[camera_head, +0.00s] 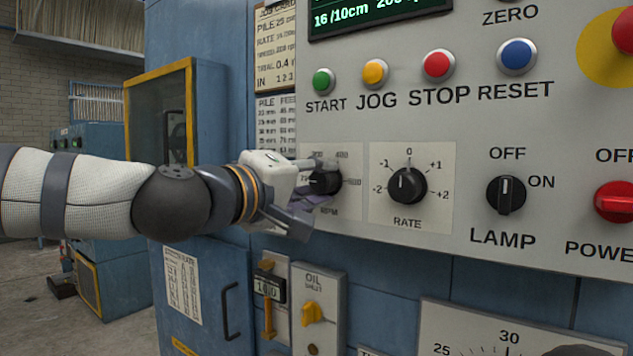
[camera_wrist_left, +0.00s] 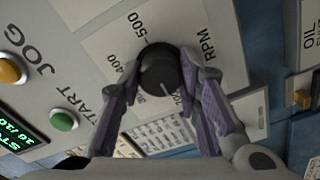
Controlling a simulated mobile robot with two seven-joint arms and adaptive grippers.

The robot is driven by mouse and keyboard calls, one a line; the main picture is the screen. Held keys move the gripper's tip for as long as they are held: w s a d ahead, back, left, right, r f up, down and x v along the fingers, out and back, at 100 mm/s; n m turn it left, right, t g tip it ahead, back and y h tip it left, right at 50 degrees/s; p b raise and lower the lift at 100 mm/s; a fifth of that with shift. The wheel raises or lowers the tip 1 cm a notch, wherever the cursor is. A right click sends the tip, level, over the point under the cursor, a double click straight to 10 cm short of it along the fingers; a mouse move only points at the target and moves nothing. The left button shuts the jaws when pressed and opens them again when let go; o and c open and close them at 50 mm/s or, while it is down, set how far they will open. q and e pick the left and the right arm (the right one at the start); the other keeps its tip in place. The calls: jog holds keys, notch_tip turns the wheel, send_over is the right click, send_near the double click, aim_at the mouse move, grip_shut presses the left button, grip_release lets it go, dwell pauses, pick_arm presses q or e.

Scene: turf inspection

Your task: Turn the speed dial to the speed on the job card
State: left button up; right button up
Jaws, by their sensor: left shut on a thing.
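The speed dial is a black knob (camera_head: 325,182) on a pale plate, left of the rate dial. My left gripper (camera_head: 312,182) is shut on it and hides part of its plate. In the left wrist view the knob (camera_wrist_left: 160,72) sits between the two fingers of the left gripper (camera_wrist_left: 163,80). The 400 and 500 labels and RPM are clear there. The job card (camera_head: 275,48) hangs left of the panel; its speed line is too small to read surely. My right gripper is out of view.
The rate dial (camera_head: 407,186) is close to the right of the speed dial. Start (camera_head: 323,81), jog (camera_head: 375,73), stop and reset buttons are above. The lamp switch (camera_head: 506,195) and red power switch (camera_head: 614,202) are farther right. A yellow-framed cabinet (camera_head: 158,68) is behind my arm.

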pick_arm(q)
jog(key=o, duration=1.1)
jog(key=shift+o, duration=0.2)
jog(key=v, duration=1.2)
notch_tip(320, 180, down, 26)
jog(key=g+y, duration=0.4)
jog(key=g, duration=0.1)
jog(key=s+a+f+m+g+y, duration=0.15)
jog(key=s+f+g, duration=0.4)
jog(key=f, duration=0.95)
jog(key=s+a+f+m+g+y, duration=0.1)
jog(key=s+a+f, duration=0.3)
jog(key=s, duration=0.5)
jog(key=s+a+f+m+g+y, duration=0.1)
jog(key=s+a+f, duration=0.4)
jog(key=s, duration=0.5)
jog(key=s+a+f+m+g+y, duration=0.1)
jog(key=s+a+f+g+y, duration=0.2)
jog(key=s+a+f, duration=0.2)
jog(key=s+f, duration=0.3)
jog(key=s, duration=0.1)
jog(key=shift+s+f+m, duration=0.2)
jog(key=shift+s+m, duration=0.15)
jog(key=shift+s, duration=0.05)
